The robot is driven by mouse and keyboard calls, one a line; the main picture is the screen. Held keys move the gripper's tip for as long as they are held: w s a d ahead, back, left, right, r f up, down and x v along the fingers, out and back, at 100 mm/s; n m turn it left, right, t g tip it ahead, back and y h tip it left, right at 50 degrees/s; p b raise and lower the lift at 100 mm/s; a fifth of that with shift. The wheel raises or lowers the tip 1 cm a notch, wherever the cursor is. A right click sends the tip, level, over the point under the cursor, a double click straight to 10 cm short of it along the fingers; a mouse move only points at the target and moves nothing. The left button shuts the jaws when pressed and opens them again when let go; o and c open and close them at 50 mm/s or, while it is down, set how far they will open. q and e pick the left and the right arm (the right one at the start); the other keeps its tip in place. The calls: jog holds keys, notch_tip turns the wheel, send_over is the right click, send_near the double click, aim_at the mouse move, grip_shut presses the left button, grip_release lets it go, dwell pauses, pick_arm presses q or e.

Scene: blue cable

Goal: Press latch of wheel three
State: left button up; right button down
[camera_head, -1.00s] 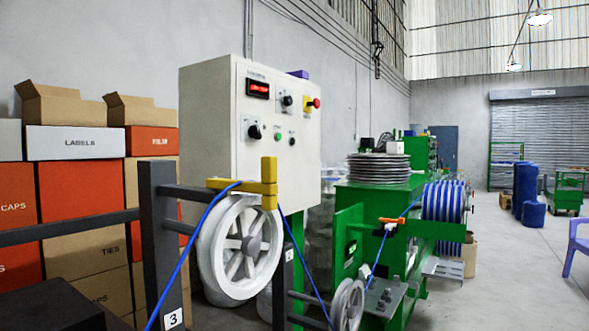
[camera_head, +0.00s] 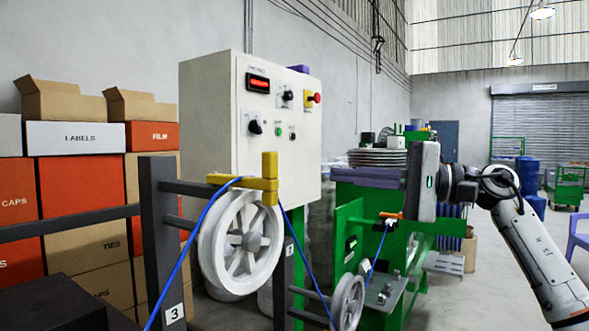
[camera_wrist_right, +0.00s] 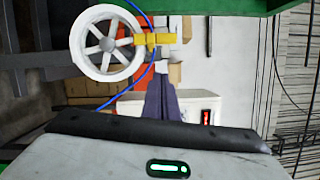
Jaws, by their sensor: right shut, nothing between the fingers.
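Wheel three is the white spoked wheel (camera_head: 213,243) beside the dark post marked "3" (camera_head: 174,314). Its yellow latch (camera_head: 262,184) sits at the wheel's top right, with an upright part and an arm reaching left. The blue cable (camera_head: 184,262) runs up to the wheel's top under the latch and down on the right. My right gripper (camera_head: 337,176) is shut and empty, its fingers pointing left, to the right of the latch and apart from it. The right wrist view shows the wheel (camera_wrist_right: 88,42), the latch (camera_wrist_right: 141,40) and the shut purple-grey fingers (camera_wrist_right: 163,82). My left gripper is out of view.
A white control box (camera_head: 215,120) stands behind the wheel. A smaller wheel (camera_head: 348,302) and a green machine (camera_head: 345,225) are at right. Stacked boxes (camera_head: 80,190) fill the left. A dark rail (camera_head: 70,224) meets the post.

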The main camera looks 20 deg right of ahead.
jog(key=shift+s+d+r+n+h, duration=0.2)
jog(key=shift+d+r+n, duration=0.15)
jog(key=shift+d+r, duration=0.15)
jog(key=shift+s+d+r+n+h, duration=0.2)
jog(key=shift+d+r+n, duration=0.15)
jog(key=shift+d+r, duration=0.15)
jog(key=w+a+p, duration=0.3)
jog(key=a, duration=0.8)
jog(key=shift+w, duration=0.4)
jog(key=shift+a, duration=0.2)
